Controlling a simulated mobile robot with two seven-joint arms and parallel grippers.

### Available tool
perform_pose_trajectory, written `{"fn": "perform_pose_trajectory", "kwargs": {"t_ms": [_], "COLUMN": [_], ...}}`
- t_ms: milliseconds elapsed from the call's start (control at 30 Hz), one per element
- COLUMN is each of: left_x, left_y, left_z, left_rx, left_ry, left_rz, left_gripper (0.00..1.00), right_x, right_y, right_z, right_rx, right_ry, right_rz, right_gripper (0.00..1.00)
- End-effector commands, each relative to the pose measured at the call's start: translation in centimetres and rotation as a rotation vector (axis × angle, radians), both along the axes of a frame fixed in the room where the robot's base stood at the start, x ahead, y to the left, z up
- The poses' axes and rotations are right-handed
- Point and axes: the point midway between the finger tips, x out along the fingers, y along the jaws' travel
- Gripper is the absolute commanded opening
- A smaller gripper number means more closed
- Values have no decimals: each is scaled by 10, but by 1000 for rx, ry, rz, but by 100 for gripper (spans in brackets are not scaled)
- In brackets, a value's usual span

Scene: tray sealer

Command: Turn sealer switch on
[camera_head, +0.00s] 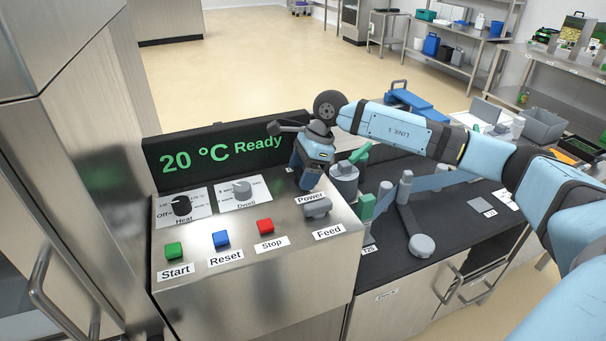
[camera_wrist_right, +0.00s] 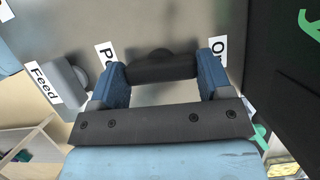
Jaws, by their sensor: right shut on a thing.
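The tray sealer's steel control panel (camera_head: 240,285) is at the lower left of the head view. Its Power label (camera_head: 310,198) sits just in front of my right gripper (camera_head: 307,184), which points down at the panel and hides the switch there. In the right wrist view, the dark power switch (camera_wrist_right: 163,66) lies crosswise between the two blue fingers of my right gripper (camera_wrist_right: 162,74), which is shut on it. Partly covered labels show beside each finger, one starting with "Po", the other with "O". The display (camera_head: 225,150) reads "20 °C Ready". My left gripper is out of view.
Start (camera_head: 174,251), Reset (camera_head: 221,239) and Stop (camera_head: 265,226) buttons line the panel's front. The Heat knob (camera_head: 182,206) and Dwell knob (camera_head: 243,190) are behind them. A grey Feed knob (camera_head: 317,208) is close to my right gripper. The sealer's arms and posts (camera_head: 404,188) stand right of it.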

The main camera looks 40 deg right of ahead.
Motion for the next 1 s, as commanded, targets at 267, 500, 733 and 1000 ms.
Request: {"fn": "perform_pose_trajectory", "kwargs": {"t_ms": [267, 500, 733, 1000], "left_x": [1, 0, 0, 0], "left_y": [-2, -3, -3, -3], "left_z": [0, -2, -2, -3], "left_rx": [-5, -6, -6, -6], "left_ry": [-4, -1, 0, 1], "left_rz": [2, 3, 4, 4], "left_gripper": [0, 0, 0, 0], "right_x": [1, 0, 0, 0], "right_y": [-1, 0, 0, 0], "right_z": [0, 0, 0, 0], "right_rx": [-1, -1, -1, -1], "right_ry": [0, -1, 0, 0], "right_rz": [61, 70, 69, 69], "right_gripper": [49, 49, 79, 98]}}
